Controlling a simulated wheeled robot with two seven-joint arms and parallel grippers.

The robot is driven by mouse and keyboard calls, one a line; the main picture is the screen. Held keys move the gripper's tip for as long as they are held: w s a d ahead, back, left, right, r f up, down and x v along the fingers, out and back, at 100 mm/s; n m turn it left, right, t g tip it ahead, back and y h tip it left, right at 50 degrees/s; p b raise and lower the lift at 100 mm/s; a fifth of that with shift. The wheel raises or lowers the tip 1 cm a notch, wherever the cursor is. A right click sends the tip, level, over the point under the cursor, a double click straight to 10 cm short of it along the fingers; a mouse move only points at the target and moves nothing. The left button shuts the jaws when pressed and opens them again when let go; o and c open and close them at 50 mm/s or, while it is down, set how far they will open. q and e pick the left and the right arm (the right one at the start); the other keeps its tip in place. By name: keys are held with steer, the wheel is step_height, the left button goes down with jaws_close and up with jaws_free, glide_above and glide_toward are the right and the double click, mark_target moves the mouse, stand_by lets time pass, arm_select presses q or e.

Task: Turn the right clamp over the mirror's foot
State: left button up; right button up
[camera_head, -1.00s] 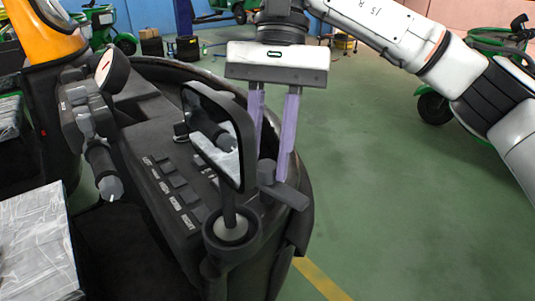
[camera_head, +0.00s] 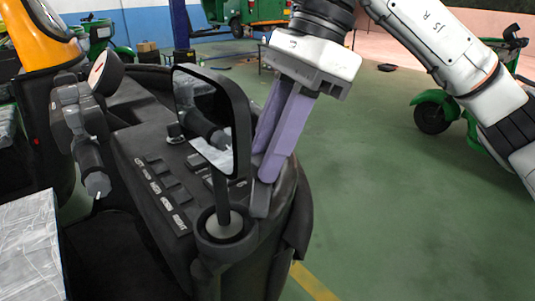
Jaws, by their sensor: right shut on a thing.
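The mirror (camera_head: 211,118) stands upright in a black frame on a short stem. Its foot (camera_head: 223,226) is a pale round piece in a dark ring-shaped socket on the right end of the dashboard. The right clamp (camera_head: 260,200) is a dark grey lever just right of the foot, its free end pointing toward me. My right gripper (camera_head: 268,172) comes down from above and is tilted, its purple fingers shut on the clamp behind the mirror's right edge. The mirror hides part of the fingers and of the clamp. My left gripper is not in view.
The black dashboard (camera_head: 150,150) carries a row of labelled buttons (camera_head: 165,190). A handlebar grip (camera_head: 92,165) and a round gauge-like disc (camera_head: 103,70) are at left. A silvery box (camera_head: 30,250) is at lower left. Green floor (camera_head: 400,210) is open at right.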

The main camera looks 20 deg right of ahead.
steer(key=shift+f+m+t, duration=0.1)
steer(key=shift+m+t, duration=0.3)
steer(key=shift+m, duration=0.5)
steer(key=shift+s+m+t+b, duration=0.15)
steer(key=shift+m+t+b, duration=0.3)
steer(key=shift+m, duration=0.55)
steer(key=shift+m+h, duration=0.3)
steer(key=shift+m, duration=0.4)
steer(key=shift+t, duration=0.25)
steer(key=o, duration=1)
steer(key=shift+o, duration=0.2)
